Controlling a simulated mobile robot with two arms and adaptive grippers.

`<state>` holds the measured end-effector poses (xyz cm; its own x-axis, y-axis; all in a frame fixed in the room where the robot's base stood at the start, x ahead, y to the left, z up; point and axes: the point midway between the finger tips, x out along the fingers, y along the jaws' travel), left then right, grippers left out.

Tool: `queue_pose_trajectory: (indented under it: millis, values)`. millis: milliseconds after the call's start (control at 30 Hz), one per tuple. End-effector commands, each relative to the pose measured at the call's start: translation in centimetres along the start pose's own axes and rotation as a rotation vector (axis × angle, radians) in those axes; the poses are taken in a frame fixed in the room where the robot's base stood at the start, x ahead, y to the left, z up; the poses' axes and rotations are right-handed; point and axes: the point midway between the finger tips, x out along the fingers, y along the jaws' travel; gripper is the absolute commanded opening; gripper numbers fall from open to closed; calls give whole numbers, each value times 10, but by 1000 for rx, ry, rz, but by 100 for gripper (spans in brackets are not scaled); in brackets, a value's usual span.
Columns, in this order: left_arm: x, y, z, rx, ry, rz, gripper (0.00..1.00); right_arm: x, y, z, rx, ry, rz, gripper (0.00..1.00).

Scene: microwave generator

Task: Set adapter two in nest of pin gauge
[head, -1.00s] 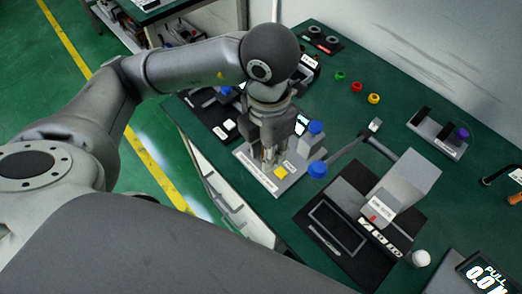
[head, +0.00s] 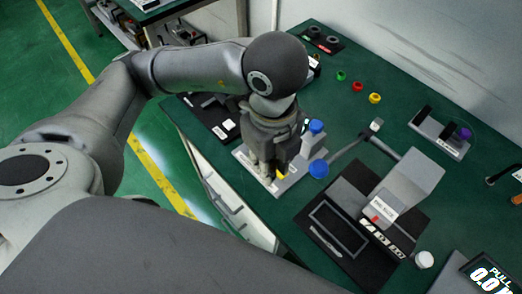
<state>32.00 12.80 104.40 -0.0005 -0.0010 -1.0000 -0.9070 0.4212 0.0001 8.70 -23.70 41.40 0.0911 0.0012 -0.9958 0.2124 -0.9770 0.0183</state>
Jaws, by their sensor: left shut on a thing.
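My left gripper (head: 267,174) is over the grey plate (head: 298,167) of the fixture that looks like the pin gauge, with its fingers pointing down. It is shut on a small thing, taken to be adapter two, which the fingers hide. A yellow part (head: 281,172) of the fixture shows just beside the fingers. A block with a blue top (head: 316,126) stands at the fixture's back right. The nest is hidden behind the gripper, so I cannot tell whether the held thing touches it. My right gripper is not in view.
Green, red and yellow rings (head: 375,98) lie behind. Green tabletop is clear around them.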

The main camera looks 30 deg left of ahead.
Motion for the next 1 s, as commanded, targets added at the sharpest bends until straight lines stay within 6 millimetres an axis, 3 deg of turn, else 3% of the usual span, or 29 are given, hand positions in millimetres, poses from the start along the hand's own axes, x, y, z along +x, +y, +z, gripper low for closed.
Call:
queue_pose_trajectory:
  millis: [267,633,800,1000]
  values:
    - [6,-5,9,-111,0,3,0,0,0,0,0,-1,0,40]
    - [41,-44,84,-111,-5,6,0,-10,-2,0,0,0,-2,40]
    - [73,-57,103,-106,-2,5,0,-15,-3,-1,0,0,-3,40]
    - [90,-64,114,-103,-2,1,0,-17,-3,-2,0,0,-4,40]
